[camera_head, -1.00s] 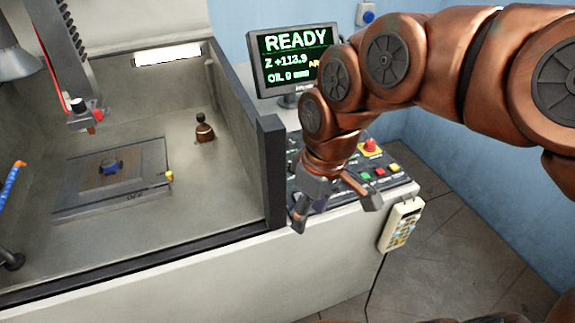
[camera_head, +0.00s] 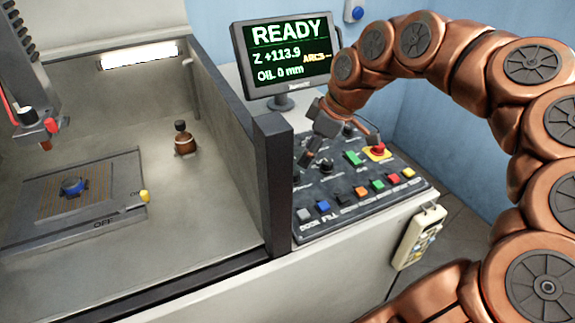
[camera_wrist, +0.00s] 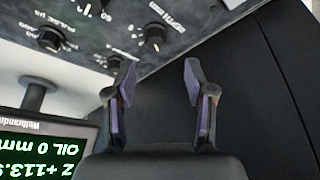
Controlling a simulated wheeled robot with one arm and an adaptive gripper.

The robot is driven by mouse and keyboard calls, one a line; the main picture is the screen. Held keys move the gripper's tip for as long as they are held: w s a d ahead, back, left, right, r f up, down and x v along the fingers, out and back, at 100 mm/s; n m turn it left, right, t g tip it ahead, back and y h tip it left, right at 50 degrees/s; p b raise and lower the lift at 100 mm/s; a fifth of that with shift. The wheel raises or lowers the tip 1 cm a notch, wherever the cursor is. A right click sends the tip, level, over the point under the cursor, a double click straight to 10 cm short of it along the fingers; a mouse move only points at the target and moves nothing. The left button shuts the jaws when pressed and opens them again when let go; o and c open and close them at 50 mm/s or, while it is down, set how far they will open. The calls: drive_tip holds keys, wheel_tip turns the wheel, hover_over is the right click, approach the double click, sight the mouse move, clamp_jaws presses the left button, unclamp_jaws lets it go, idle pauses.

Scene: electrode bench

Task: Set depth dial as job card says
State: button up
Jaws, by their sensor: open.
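The control panel (camera_head: 330,215) carries several dark dials and coloured buttons. In the wrist view a small black dial (camera_wrist: 155,38) sits beside lettering that looks like "DEPTH mm", upside down to me. Its exact setting is too small to read. My gripper (camera_head: 338,150) is over the back part of the panel, and covers some dials in the head view. In the wrist view my gripper (camera_wrist: 160,65) is open and empty, its two fingers apart. The dial lies just beyond the gap between the fingertips. I see no job card in these views.
The monitor (camera_head: 285,55) behind the panel reads READY, Z +113.9, OIL 0 mm. A red emergency button (camera_head: 378,151) is near my gripper. A handheld pendant (camera_head: 418,238) hangs at the panel's side. The tank wall (camera_head: 272,185) stands left of the panel.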

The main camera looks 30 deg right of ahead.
sight(295, 173)
drive_tip(key=shift+w+d+p+x, duration=0.15)
drive_tip(key=shift+p+x, duration=0.2)
drive_tip(key=shift+x, duration=1.65)
drive_tip(key=shift+w+d+p+x, duration=0.15)
drive_tip(key=shift+p+x, duration=0.2)
drive_tip(key=shift+x, duration=1.7)
drive_tip(key=shift+a, duration=0.1)
clamp_jaws()
